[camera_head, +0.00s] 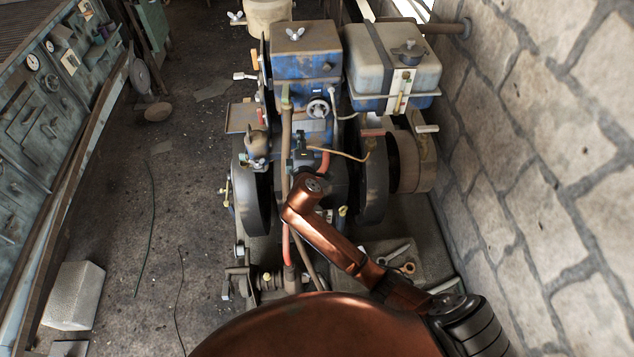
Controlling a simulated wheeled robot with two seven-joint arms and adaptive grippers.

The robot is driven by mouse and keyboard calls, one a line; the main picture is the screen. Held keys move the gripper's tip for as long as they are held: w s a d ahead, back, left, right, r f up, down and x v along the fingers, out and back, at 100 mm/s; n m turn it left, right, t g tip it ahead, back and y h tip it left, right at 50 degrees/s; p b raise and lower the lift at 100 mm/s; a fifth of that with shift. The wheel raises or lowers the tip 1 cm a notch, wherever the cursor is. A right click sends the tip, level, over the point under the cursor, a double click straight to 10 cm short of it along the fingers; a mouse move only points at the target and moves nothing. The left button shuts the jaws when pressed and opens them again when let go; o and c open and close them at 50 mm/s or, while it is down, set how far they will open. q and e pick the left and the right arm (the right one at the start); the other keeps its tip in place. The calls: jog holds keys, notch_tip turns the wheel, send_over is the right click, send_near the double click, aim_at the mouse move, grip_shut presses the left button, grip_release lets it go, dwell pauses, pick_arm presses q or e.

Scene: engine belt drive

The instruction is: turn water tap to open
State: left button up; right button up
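My copper-coloured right arm reaches in from the lower right over the engine. My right gripper (303,153) is a small dark shape just beyond the arm's bent joint, close against the front of the engine. Its fingers are too small and too hidden to show whether they are open or hold anything. The blue and grey engine (302,72) stands in the middle, with a small round handwheel (318,108) on its front. Several pipes and fittings show, and I cannot tell for sure which one is the water tap. My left gripper is out of view.
A grey-blue tank (392,60) stands right of the engine, near a stone wall (550,150). Dark flywheels (250,190) flank the engine. A red hose (286,245) runs down its front. A control cabinet (45,100) lines the left. The floor between is mostly clear.

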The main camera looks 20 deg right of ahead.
jog(key=s+d+f+m+g, duration=0.1)
jog(key=s+d+f, duration=0.1)
jog(key=f, duration=0.7)
jog(key=s+d+f+m+g+b, duration=0.1)
jog(key=s+d+f+g, duration=0.1)
jog(key=f, duration=0.7)
jog(key=shift+s+f+y, duration=0.15)
jog(key=shift+s+y, duration=0.15)
jog(key=shift+s, duration=0.3)
